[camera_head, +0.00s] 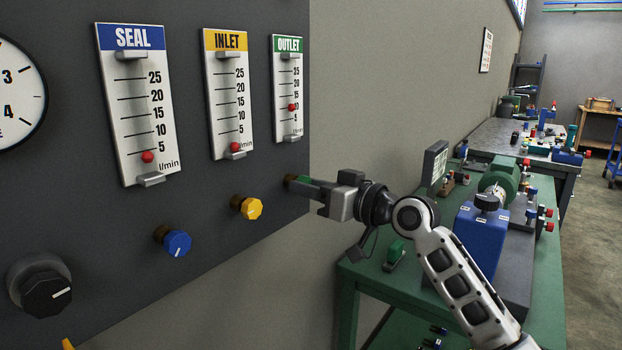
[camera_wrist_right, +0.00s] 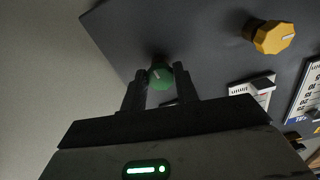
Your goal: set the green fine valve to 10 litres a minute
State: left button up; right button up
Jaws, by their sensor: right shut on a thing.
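The green fine valve (camera_wrist_right: 160,77) is a small knob at the panel's right edge; in the head view it is mostly hidden by my right gripper (camera_head: 306,187). My right gripper is shut on it, with one finger on each side of the knob in the right wrist view (camera_wrist_right: 160,92). The OUTLET flow meter (camera_head: 288,88) has a green header. Its red float (camera_head: 292,107) sits at about the 10 mark, just below the midpoint of the scale. My left gripper is not in view.
On the grey panel are the yellow knob (camera_head: 247,207), the blue knob (camera_head: 177,243) and a black knob (camera_head: 46,290). The INLET meter (camera_head: 226,92) and SEAL meter (camera_head: 137,104) have low floats. A green bench (camera_head: 352,268) with equipment stands below my right arm.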

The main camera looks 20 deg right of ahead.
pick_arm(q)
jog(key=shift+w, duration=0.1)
pick_arm(e)
jog(key=o, duration=1)
jog(key=shift+s+d, duration=0.1)
pick_arm(q)
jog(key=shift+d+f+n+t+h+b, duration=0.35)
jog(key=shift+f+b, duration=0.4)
jog(key=shift+b, duration=1.5)
pick_arm(e)
jog(key=shift+v, duration=7.9)
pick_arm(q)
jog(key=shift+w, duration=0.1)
